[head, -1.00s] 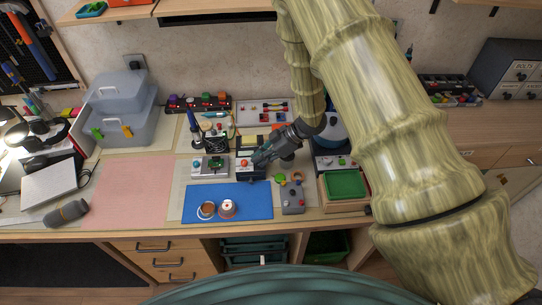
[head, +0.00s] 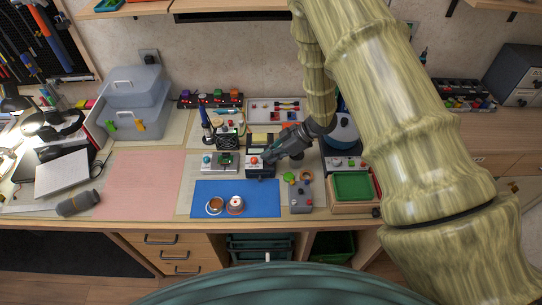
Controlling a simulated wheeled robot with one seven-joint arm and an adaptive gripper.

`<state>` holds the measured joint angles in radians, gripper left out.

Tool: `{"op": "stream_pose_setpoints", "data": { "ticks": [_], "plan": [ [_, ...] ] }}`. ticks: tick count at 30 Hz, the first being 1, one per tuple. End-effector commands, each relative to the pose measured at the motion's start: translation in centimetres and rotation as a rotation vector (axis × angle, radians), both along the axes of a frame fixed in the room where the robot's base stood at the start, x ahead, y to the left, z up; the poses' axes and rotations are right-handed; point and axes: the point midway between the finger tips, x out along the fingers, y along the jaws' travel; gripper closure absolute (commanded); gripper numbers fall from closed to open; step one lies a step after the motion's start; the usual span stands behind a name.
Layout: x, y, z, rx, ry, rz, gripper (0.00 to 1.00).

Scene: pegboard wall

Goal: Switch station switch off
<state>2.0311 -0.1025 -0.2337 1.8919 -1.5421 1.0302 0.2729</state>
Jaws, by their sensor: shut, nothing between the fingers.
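My gripper (head: 268,157) is shut and empty. It comes in from the upper right and its fingertips are at the top right of a small dark station box with a light front panel (head: 253,171). A red round knob (head: 254,160) shows on that box, just left of the fingertips. I cannot tell whether they touch the box. The station switch is too small to make out, and its position cannot be read; part of the box is hidden behind the gripper.
A grey box with a teal knob (head: 207,160) stands just left. A blue mat (head: 262,203) with two cups lies in front. A grey control box (head: 301,199) and a green tray (head: 353,186) are to the right. The pink mat (head: 140,190) is clear.

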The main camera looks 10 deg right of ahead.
Motion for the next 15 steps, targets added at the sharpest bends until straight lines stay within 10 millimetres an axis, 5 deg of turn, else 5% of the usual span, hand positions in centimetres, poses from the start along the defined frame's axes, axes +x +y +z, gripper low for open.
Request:
{"op": "stream_pose_setpoints", "data": {
  "ticks": [1, 15],
  "plan": [
    [-0.57, -0.05, -1.17, -0.008, 0.017, 0.001, 1.00],
    [0.08, -0.26, -0.99, -0.009, 0.010, -0.003, 1.00]
  ]
}}
